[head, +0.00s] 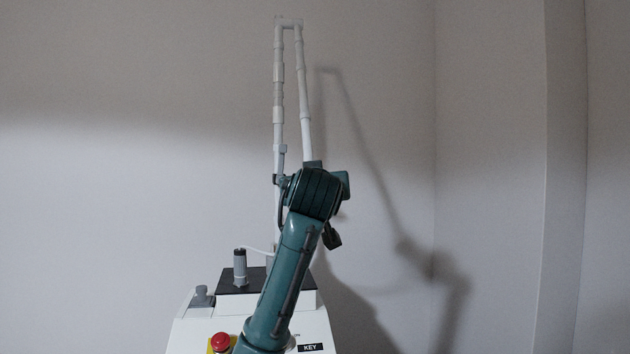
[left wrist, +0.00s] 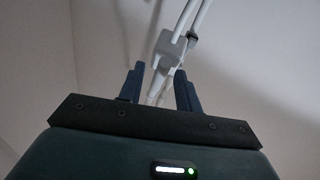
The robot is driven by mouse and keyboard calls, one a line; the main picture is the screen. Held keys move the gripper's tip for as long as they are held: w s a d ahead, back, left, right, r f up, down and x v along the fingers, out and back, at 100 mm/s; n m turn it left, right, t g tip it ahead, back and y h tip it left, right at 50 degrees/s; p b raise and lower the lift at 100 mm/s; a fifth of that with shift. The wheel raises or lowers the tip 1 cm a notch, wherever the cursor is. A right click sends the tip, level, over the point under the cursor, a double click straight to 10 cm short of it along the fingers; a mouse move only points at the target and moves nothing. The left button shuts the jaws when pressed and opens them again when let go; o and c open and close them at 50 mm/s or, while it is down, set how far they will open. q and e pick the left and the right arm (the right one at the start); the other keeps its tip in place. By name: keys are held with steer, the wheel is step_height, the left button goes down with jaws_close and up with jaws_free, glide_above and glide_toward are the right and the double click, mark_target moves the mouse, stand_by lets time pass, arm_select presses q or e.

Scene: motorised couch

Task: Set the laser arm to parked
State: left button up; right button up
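The laser arm (head: 279,90) is a thin, white, jointed arm. It rises from the machine, bends at a top joint and comes back down behind my teal arm. My left gripper is mostly hidden behind my own wrist in the head view. In the left wrist view its two dark blue fingers (left wrist: 160,90) stand apart. A light grey block of the laser arm (left wrist: 170,48) with white tubes shows between and beyond the fingertips. I see a gap beside the fingers; contact cannot be told. My right gripper is not in view.
The white machine body (head: 200,335) stands below, with a red emergency button (head: 221,342) and a KEY label (head: 311,348). A grey cylindrical handpiece (head: 240,266) stands upright on its black top (head: 240,283). Bare walls are behind, with shadows; the right side is free.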

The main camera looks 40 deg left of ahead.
arm_select(q)
jaws_close()
stand_by(0.4)
